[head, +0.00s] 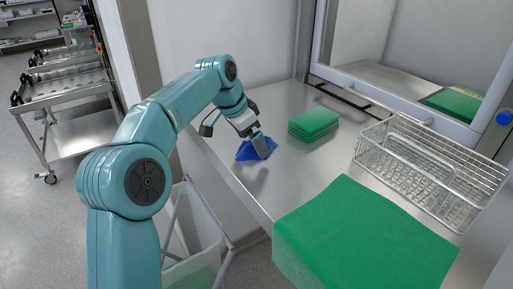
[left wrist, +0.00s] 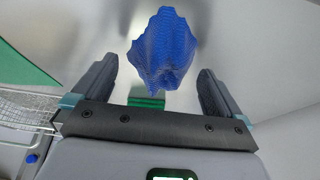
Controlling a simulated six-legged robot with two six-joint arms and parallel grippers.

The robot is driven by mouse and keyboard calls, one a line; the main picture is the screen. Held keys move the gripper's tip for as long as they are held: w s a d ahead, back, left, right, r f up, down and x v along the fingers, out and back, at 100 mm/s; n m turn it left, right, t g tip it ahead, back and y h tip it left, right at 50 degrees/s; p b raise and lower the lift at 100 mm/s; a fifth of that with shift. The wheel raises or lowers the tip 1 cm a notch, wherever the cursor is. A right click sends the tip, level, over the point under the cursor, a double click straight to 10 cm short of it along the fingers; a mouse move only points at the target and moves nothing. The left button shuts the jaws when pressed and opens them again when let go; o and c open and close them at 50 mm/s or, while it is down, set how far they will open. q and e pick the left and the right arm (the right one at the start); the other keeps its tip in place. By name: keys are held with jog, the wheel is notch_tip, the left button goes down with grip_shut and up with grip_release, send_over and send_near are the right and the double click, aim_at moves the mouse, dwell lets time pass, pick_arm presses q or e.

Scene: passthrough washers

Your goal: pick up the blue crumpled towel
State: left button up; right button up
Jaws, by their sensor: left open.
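The blue crumpled towel (head: 250,152) lies on the steel counter near its left edge in the head view. My left gripper (head: 262,146) is right at the towel and hides part of it. In the left wrist view the towel (left wrist: 162,52) stands up between and just beyond the two fingers of the gripper (left wrist: 158,78). The fingers are wide apart, with gaps on both sides of the towel. I cannot tell whether a finger touches it. My right gripper is not in view.
A folded green stack (head: 314,123) lies right of the towel. A wire basket (head: 430,165) stands further right, and a large green cloth (head: 360,240) covers the near counter. A steel cart (head: 70,110) stands at left. The steel counter (head: 285,185) is bare between towel and green cloth.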

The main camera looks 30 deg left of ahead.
pick_arm(q)
jog(key=shift+x, duration=0.9)
jog(key=shift+a+r, duration=0.1)
jog(key=c, duration=1)
jog(key=shift+w+r, duration=0.1)
